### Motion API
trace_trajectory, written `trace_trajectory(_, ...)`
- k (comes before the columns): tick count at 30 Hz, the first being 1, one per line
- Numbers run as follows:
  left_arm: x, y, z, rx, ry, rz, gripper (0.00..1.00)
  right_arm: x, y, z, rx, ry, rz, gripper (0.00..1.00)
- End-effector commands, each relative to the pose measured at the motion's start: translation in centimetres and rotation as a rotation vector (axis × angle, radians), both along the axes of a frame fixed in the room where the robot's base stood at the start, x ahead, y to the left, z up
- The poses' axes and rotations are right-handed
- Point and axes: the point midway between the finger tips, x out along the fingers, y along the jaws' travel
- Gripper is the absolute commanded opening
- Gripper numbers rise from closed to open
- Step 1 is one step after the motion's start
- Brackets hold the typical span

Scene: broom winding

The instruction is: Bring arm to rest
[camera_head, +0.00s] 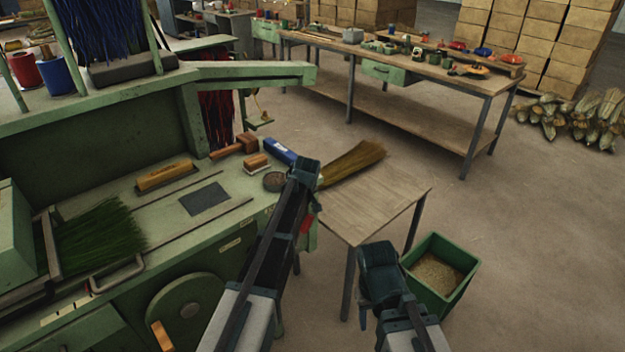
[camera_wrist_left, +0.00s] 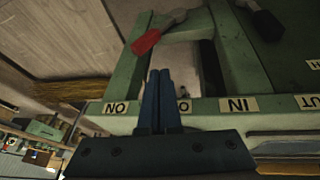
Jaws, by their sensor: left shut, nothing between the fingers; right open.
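My left gripper (camera_head: 305,172) is over the right end of the green machine bench, near the small wooden table's left edge. In the left wrist view its two dark fingers (camera_wrist_left: 161,100) are together with nothing between them, in front of the green bench edge with labels. My right gripper (camera_head: 379,258) is low in front of the small table, left of the green bin. It is open and appears empty; its fingertips are hard to make out. A straw broom head (camera_head: 353,163) lies on the small table (camera_head: 385,195), apart from the right gripper; its left end is hidden behind the left gripper.
A green bin (camera_head: 438,275) of grain-like material stands on the floor at the right. A long workbench (camera_head: 410,70) stands behind.

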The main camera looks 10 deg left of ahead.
Motion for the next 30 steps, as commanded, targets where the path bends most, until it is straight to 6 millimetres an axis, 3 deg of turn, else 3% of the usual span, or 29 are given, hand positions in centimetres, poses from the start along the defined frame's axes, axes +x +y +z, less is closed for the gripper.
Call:
trace_trajectory(4,-0.9,-0.6,0.0,0.004,0.012,-0.023,0.0,0.0,0.0,0.1,0.0,0.0,0.0,0.5)
trace_trajectory(7,-4.4,-2.6,0.2,0.022,0.058,-0.111,0.0,0.0,0.0,0.6,0.0,0.0,0.0,0.5)
trace_trajectory(15,-21.1,-10.0,1.0,0.1,0.299,-0.597,0.0,0.0,0.0,2.4,0.0,0.0,0.0,0.5)
trace_trajectory(18,-26.6,-11.5,1.3,0.119,0.378,-0.771,0.0,0.0,0.0,2.9,0.0,0.0,0.0,0.5)
trace_trajectory(21,-30.8,-12.3,1.6,0.13,0.438,-0.909,0.0,0.0,0.0,3.3,0.0,0.0,0.0,0.5)
trace_trajectory(25,-34.0,-12.8,1.8,0.137,0.486,-1.022,0.0,0.0,0.0,3.5,0.0,0.0,0.0,0.5)
trace_trajectory(30,-35.1,-13.0,1.9,0.139,0.507,-1.069,0.0,0.0,0.0,3.5,0.0,0.0,0.0,0.5)
